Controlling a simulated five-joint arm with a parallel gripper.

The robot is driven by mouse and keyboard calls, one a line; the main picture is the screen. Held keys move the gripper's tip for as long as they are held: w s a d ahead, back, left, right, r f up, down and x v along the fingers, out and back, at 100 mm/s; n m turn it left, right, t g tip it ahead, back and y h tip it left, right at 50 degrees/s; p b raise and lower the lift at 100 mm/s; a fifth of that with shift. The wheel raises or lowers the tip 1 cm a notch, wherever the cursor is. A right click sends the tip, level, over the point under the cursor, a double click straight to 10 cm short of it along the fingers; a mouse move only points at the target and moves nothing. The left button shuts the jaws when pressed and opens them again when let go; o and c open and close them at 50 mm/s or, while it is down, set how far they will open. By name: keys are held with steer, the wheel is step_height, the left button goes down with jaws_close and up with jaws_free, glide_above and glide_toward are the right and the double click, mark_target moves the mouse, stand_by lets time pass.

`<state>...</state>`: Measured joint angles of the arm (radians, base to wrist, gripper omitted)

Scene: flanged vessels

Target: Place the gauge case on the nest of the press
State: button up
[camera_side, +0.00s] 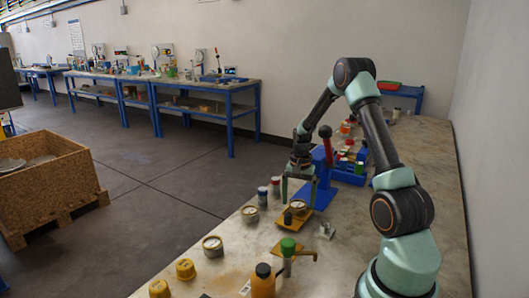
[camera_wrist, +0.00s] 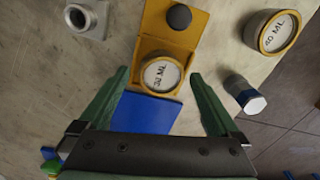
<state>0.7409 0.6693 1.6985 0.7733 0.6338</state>
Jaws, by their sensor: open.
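A round gauge case with a cream rim and a white lettered face (camera_wrist: 163,75) sits on the yellow nest plate (camera_wrist: 158,20) of the press. In the side view this gauge case (camera_side: 298,205) is below my gripper (camera_side: 298,190). My gripper (camera_wrist: 159,73) is open, with one green finger on each side of the case and a gap at both. Whether the case is seated flat I cannot tell.
A dark round knob (camera_wrist: 180,16) stands on the plate. Yellow caps (camera_side: 185,268), an orange bottle (camera_side: 263,284) and a green-topped part (camera_side: 288,246) stand at the front.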

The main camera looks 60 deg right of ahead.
mark_target(298, 204)
step_height(298, 204, up, 11)
steer(key=w+a+r+n+t+h, duration=0.1)
steer(key=a+r+n, duration=0.25)
steer(key=a, duration=0.35)
steer(key=w+a+r+n+t, duration=0.1)
steer(key=a+r+n, duration=0.2)
steer(key=a+r, duration=0.3)
steer(key=s+a+n+t, duration=0.1)
steer(key=s+a+n, duration=0.2)
steer(key=a, duration=0.5)
steer(key=s+a+n+t+y, duration=0.1)
steer(key=s+a+n+t, duration=0.1)
steer(key=a+n, duration=0.4)
steer(key=s+a, duration=0.1)
steer(key=a, duration=0.2)
steer(key=shift+s+r+t, duration=0.25)
steer(key=shift+r+t, duration=0.05)
steer(key=shift+a, duration=0.1)
